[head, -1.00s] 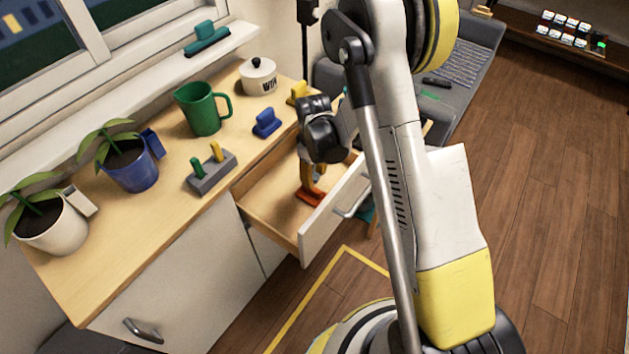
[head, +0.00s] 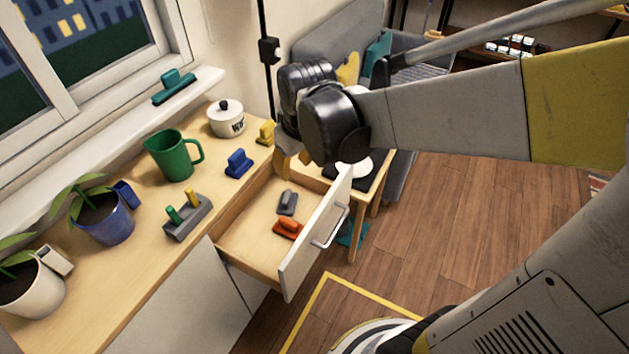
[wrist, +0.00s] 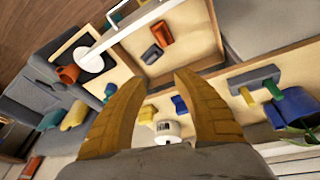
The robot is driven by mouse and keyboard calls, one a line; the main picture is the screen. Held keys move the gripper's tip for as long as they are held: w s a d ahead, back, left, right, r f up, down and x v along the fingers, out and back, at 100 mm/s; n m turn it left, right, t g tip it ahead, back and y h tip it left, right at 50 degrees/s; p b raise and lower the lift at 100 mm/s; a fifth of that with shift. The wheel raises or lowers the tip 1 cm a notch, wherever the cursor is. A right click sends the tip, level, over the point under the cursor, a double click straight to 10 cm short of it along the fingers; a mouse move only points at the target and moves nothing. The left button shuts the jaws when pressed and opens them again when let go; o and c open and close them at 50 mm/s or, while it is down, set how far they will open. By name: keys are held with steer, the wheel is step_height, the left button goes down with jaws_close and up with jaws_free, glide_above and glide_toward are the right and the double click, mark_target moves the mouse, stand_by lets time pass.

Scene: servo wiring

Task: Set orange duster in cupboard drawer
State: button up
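The orange duster (head: 288,229) lies on the floor of the open cupboard drawer (head: 245,248), close to the drawer front. It also shows in the wrist view (wrist: 161,33). A grey duster (head: 287,202) lies behind it in the same drawer, and shows in the wrist view too (wrist: 152,54). My gripper (head: 294,162) is above the far end of the drawer, apart from both dusters. In the wrist view my gripper (wrist: 159,78) has its two tan fingers spread wide, with nothing between them.
On the counter stand a blue duster (head: 238,163), a yellow duster (head: 265,132), a green jug (head: 173,155), a lidded white pot (head: 226,120), a grey holder (head: 188,218) and plants. A teal duster (head: 173,86) is on the sill. A small table (head: 374,190) adjoins the drawer.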

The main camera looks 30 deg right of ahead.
steer(key=s+r+m+t, duration=0.3)
steer(key=s+r, duration=0.2)
steer(key=s, duration=0.7)
steer(key=shift+r+m+t, duration=0.2)
steer(key=shift+m+t, duration=0.1)
